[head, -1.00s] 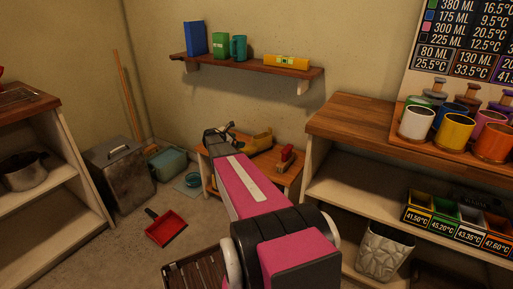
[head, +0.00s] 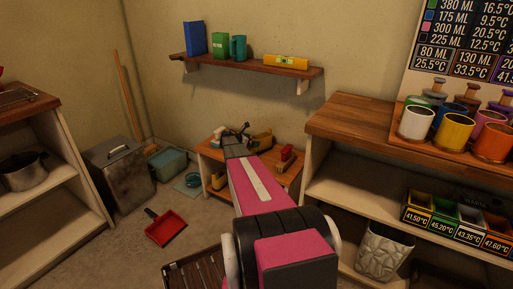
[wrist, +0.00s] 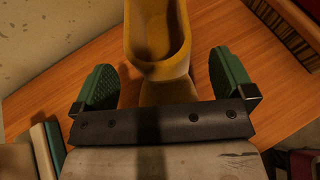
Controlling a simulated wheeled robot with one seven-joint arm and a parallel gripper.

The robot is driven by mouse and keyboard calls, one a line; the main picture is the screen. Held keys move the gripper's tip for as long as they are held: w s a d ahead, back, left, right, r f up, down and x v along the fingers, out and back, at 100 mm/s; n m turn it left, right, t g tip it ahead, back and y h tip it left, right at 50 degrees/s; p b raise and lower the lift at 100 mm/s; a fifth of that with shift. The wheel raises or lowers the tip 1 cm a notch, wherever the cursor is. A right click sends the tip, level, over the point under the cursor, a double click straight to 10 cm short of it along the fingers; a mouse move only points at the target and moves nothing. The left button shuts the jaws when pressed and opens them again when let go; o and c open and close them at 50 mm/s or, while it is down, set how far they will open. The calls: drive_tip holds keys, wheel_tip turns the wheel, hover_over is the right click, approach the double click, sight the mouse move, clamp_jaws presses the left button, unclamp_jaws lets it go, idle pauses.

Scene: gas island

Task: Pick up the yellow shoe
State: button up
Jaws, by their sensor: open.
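The yellow shoe (head: 263,139) stands on the small low wooden bench (head: 292,177) by the back wall, partly hidden behind my arm in the head view. In the wrist view the yellow shoe (wrist: 158,68) is straight ahead, its opening facing the camera and its top cut off by the picture edge. My gripper (wrist: 163,80) is open, with one green-padded finger on each side of the shoe's near end. Gaps show between the shoe and both pads. In the head view my gripper (head: 238,131) is at the bench, small and partly hidden.
A red-and-wood brush (head: 286,157) stands right of the shoe on the bench. A pale item (head: 216,136) stands at the bench's left end. A wall shelf (head: 250,68) hangs above. A wooden counter (head: 345,117) is at right. A red dustpan (head: 166,229) lies on the floor.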

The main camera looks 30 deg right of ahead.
drive_tip(key=shift+d+f, duration=0.15)
drive_tip(key=shift+d, duration=0.2)
drive_tip(key=c, duration=1.2)
drive_tip(key=shift+o, duration=0.2)
